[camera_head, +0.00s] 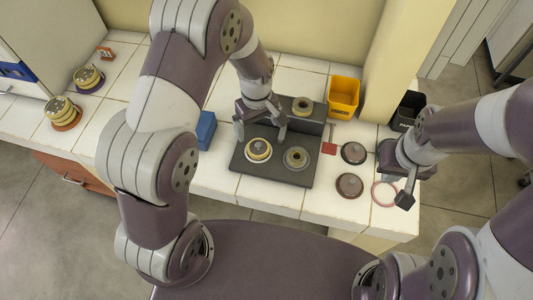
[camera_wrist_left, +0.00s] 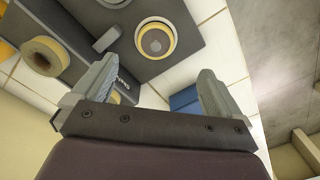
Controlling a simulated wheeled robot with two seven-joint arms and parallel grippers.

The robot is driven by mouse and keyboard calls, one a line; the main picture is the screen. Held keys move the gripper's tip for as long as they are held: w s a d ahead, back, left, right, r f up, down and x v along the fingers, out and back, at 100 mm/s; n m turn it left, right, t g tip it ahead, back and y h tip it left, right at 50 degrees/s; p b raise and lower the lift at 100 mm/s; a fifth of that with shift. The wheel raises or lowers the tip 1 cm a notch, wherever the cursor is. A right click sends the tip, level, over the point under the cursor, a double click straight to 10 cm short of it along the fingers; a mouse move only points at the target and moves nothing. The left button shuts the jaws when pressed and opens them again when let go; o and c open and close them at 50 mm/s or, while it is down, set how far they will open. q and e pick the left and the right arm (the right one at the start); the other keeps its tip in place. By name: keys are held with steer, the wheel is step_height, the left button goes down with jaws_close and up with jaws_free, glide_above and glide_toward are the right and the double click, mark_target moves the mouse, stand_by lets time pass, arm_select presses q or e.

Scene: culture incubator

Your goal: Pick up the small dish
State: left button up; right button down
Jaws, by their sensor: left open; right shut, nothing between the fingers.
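A small round dish (camera_head: 258,150) with yellow rings and a dark centre sits on a dark grey block (camera_head: 242,180). In the left wrist view the dish (camera_wrist_left: 155,39) lies beyond the fingertips, toward the top of the picture. My left gripper (camera_head: 261,132) is open, its fingers pointing down just behind the dish, with nothing between them; they also show in the left wrist view (camera_wrist_left: 152,82). A second ring-shaped piece (camera_head: 297,158) sits right of the dish on the block. My right gripper (camera_head: 405,195) is shut and empty at the right, near a pinkish ring (camera_head: 384,194).
A raised part of the block holds another ring (camera_head: 302,105). A blue box (camera_head: 205,128) stands left, a yellow bin (camera_head: 343,97) behind right. Two dark round lids (camera_head: 353,153) (camera_head: 349,186) lie right of the block. Stacked dishes (camera_head: 63,112) (camera_head: 88,78) stand far left.

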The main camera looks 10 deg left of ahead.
arm_select(q)
steer(key=n, duration=0.2)
steer(key=p, duration=0.2)
glide_above(258, 144)
steer(key=a, duration=0.1)
steer(key=f, duration=0.4)
steer(key=shift+s+a+f, duration=0.2)
steer(key=shift+s+f, duration=0.05)
steer(key=f, duration=0.1)
steer(key=d+f+p, duration=0.1)
steer(key=f, duration=0.2)
steer(key=shift+w+d+f+p, duration=0.1)
steer(key=shift+d+f+p, duration=0.1)
steer(key=shift+d+p, duration=0.2)
steer(key=f, duration=0.3)
steer(key=shift+w+a, duration=0.1)
steer(key=shift+a, duration=0.2)
steer(key=shift+w+a+f, duration=0.1)
steer(key=shift+f, duration=0.1)
steer(key=shift+c, duration=0.3)
steer(key=shift+d, duration=0.2)
steer(key=c, duration=1)
steer(key=shift+c, duration=0.4)
arm_select(e)
steer(key=r, duration=0.2)
steer(key=a+r, duration=0.1)
steer(key=r, duration=0.1)
steer(key=shift+a+r, duration=0.1)
steer(key=shift+r, duration=0.05)
